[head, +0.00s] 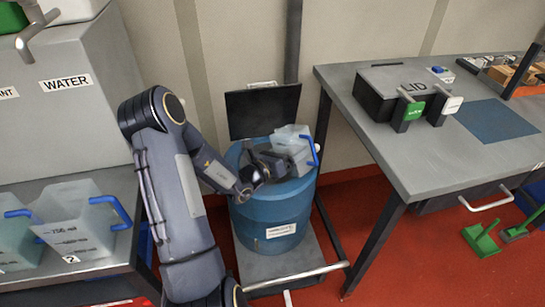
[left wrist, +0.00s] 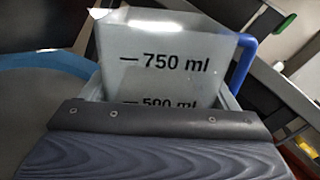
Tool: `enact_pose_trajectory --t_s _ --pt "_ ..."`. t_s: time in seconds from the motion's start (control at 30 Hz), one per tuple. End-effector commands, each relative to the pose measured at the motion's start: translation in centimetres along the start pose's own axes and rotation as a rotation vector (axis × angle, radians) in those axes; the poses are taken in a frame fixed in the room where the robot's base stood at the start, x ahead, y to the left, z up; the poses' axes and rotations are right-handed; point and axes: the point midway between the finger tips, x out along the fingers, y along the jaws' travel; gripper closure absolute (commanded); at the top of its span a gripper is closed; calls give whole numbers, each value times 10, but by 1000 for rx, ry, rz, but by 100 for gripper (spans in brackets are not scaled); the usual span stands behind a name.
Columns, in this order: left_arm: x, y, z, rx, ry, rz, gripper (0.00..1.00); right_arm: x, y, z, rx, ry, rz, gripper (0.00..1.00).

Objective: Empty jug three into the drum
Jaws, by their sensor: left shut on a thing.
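A translucent jug (head: 291,143) with a blue handle is over the top of the blue drum (head: 262,222), leaning somewhat in the head view. My left gripper (head: 274,164) is shut on it from the left side. In the left wrist view the jug (left wrist: 170,80) shows 750 ml and 500 ml marks above the gripper finger (left wrist: 155,122). Its number is not visible, and I cannot tell whether liquid is in it. The drum's dark lid (head: 262,108) stands raised behind it. The drum opening is mostly hidden by my gripper and the jug. My right gripper is out of view.
Two more jugs stand on the left bench, one marked 2 (head: 78,222). A grey tank marked WATER (head: 70,110) is behind them. The drum stands on a low platform with a rail (head: 300,276).

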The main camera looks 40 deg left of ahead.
Motion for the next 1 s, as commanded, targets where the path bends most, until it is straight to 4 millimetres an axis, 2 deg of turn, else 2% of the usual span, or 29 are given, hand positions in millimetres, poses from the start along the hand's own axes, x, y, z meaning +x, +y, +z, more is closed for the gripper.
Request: enact_pose_trajectory --t_s 1.0 --pt "0 -8 10 -130 -4 -3 55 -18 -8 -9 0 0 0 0"
